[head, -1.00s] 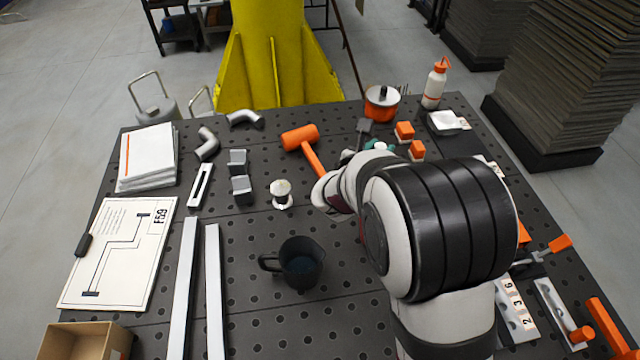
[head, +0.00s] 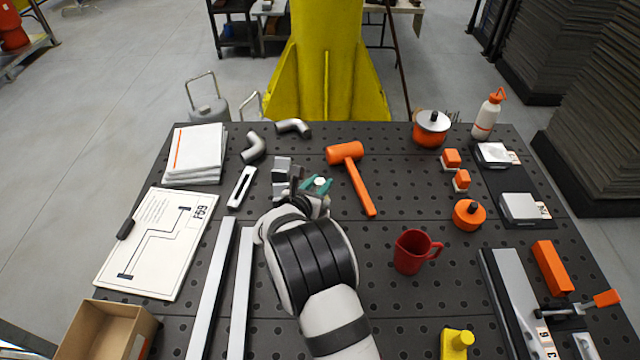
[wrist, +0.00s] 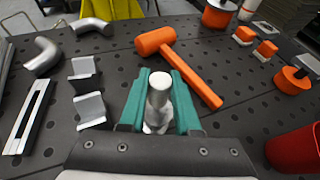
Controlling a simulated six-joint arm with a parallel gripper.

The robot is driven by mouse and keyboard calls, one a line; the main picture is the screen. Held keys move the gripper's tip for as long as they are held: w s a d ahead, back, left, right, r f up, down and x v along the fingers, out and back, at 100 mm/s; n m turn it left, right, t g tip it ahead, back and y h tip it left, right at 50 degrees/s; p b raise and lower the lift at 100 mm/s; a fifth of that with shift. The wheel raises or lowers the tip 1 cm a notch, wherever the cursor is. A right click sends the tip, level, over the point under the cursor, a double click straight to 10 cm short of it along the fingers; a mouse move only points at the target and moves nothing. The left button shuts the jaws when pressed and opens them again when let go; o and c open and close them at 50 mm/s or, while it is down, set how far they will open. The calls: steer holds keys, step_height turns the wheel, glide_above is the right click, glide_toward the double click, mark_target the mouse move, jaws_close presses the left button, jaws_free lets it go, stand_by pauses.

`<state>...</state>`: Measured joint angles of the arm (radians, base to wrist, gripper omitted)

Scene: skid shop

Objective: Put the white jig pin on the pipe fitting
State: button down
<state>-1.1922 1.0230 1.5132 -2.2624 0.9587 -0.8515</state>
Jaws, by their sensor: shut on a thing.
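My gripper (wrist: 160,92) is shut on the white jig pin (wrist: 162,80), with a teal finger on each side. The pin stands about upright, and its pale round top also shows in the head view (head: 320,181). A pale, lumpy shape (wrist: 154,127) shows low between the fingers. I cannot tell whether it is the pin's lower part or a fitting under it, or whether they touch. The pale flanged piece seen standing earlier is hidden around here. Two grey pipe elbows (head: 253,147) (head: 293,127) lie beyond my gripper, to the left.
Grey angle blocks (wrist: 88,108) and a slotted bar (head: 242,187) are left of my gripper. An orange mallet (head: 350,165) lies close on the right. A red mug (head: 412,252) stands front right. Long bars (head: 212,290) lie at the left front.

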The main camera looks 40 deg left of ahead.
steer(key=shift+f, duration=0.2)
steer(key=shift+f, duration=0.1)
steer(key=c, duration=0.6)
jaws_free()
